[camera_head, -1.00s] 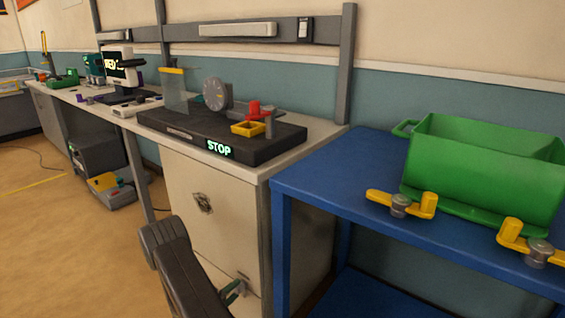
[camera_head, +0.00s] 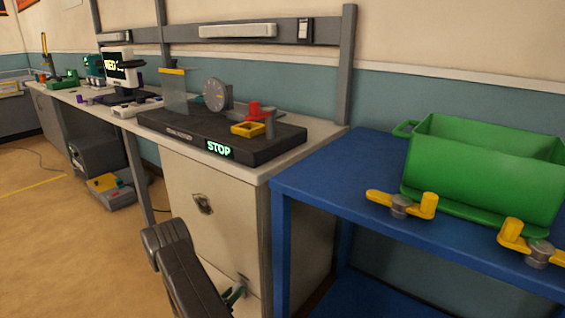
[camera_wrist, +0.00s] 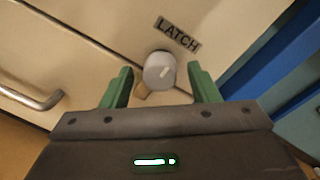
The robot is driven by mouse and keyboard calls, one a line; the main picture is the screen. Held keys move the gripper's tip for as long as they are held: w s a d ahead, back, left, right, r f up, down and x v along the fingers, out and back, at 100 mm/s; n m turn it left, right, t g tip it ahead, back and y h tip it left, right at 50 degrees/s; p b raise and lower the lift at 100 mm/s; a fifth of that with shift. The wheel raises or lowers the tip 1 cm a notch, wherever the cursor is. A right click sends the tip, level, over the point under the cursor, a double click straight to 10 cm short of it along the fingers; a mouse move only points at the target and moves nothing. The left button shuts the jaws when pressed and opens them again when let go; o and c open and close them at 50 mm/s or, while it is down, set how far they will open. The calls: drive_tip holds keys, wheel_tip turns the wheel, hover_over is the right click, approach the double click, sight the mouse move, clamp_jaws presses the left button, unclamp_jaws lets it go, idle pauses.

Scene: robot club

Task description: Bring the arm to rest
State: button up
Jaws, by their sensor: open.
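My gripper (camera_wrist: 161,70) is open, with its two green fingers spread apart. In the wrist view a round grey knob (camera_wrist: 159,70) with a pale mark shows between the fingers, with a gap on each side. The knob is on a cream cabinet front (camera_wrist: 85,75), below a label reading LATCH (camera_wrist: 178,34). I cannot tell how deep the fingertips reach beside it. In the head view my dark arm reaches down in front of the cabinet (camera_head: 215,190), and a green finger (camera_head: 237,293) shows low beside it. The rest of my gripper is hidden there.
A metal bar handle (camera_wrist: 35,98) is left of the knob. A blue table (camera_head: 320,170) stands right of the cabinet, bearing a green bin (camera_head: 475,185) and yellow clamps (camera_head: 400,205). A black device reading STOP (camera_head: 220,148) sits on the bench.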

drive_tip(key=shift+m, duration=2.1)
drive_tip(key=shift+s+d, duration=0.1)
